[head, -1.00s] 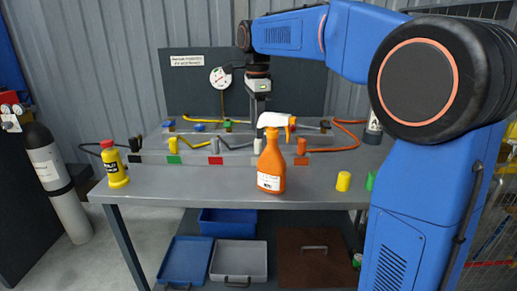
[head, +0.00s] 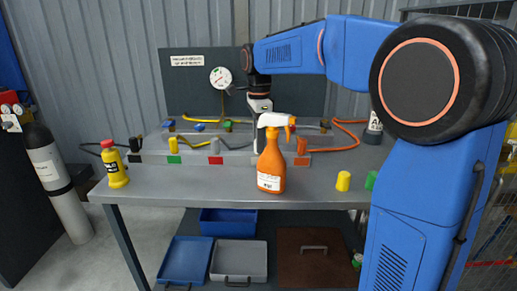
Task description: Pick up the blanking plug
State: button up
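My gripper (head: 260,137) points down over the valve block (head: 192,159) on the bench, just behind an orange spray bottle (head: 271,168). The bottle's white trigger head hides much of the fingers, so I cannot tell whether they are open or shut. A pale upright plug stood at this spot on the block earlier; it is now mostly hidden by the gripper and bottle. Other upright plugs on the block are black, yellow (head: 173,145), grey (head: 215,146) and orange (head: 301,146). No label shows which one is the blanking plug.
A yellow bottle (head: 114,165) stands at the bench's left. A yellow cylinder (head: 343,181) and a green one (head: 371,180) stand at the front right. An orange hose (head: 350,138) curves behind. Blue and grey trays (head: 238,262) lie below.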

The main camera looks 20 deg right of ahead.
grip_shut()
jog(key=shift+r, duration=0.1)
notch_tip(320, 180, up, 10)
jog(key=shift+f, duration=0.1)
dwell(0.4)
